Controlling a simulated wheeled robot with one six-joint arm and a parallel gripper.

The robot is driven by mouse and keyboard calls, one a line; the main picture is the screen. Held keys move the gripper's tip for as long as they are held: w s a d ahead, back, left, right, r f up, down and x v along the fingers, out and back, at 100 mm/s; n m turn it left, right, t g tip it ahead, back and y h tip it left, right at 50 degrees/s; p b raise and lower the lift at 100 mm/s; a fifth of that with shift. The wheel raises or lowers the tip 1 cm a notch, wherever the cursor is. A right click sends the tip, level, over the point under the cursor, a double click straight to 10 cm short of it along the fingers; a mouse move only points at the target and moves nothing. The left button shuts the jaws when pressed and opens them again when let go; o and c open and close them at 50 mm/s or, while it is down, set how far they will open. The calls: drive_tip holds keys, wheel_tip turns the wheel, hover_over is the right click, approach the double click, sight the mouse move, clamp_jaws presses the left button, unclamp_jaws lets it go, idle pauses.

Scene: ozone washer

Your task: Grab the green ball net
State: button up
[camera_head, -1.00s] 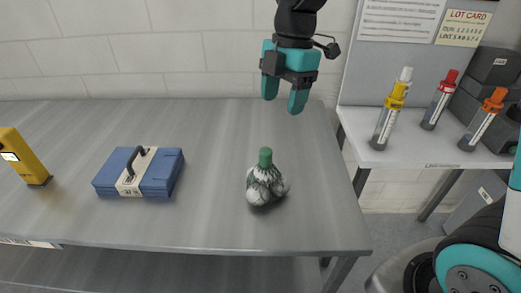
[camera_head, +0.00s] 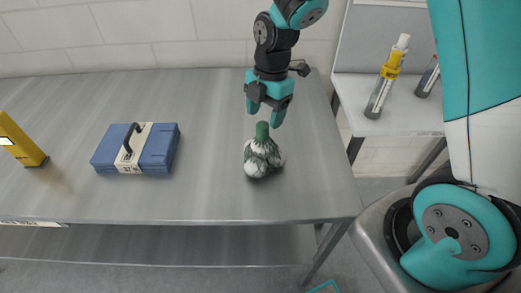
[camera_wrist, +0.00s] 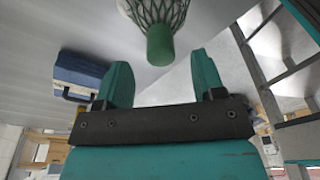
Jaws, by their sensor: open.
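The green ball net (camera_head: 262,158) stands on the grey metal table, a dark green mesh around white balls with a green knob on top. It also shows at the top of the wrist view (camera_wrist: 160,30), with its green top pointing toward my gripper. My gripper (camera_head: 265,118) is open and empty, its teal fingers above and around or just behind the net's green top in the head view; which one I cannot tell. In the wrist view the two fingers (camera_wrist: 162,82) stand apart, and the green top lies just beyond their tips, between them.
A blue case (camera_head: 137,149) with a dark handle lies to the left on the table (camera_head: 215,200). A yellow device (camera_head: 22,142) stands at the far left. A white side table (camera_head: 352,92) at right holds tubes, one with a yellow collar (camera_head: 385,80). The table around the net is clear.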

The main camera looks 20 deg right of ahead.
sight(263, 123)
drive_tip(key=f, duration=0.1)
drive_tip(key=f+p, duration=0.1)
drive_tip(key=f, duration=0.1)
drive_tip(key=f+p, duration=0.1)
drive_tip(key=f, duration=0.1)
drive_tip(key=shift+s+a, duration=0.1)
drive_tip(key=shift+a, duration=0.3)
drive_tip(key=shift+r, duration=0.1)
clamp_jaws()
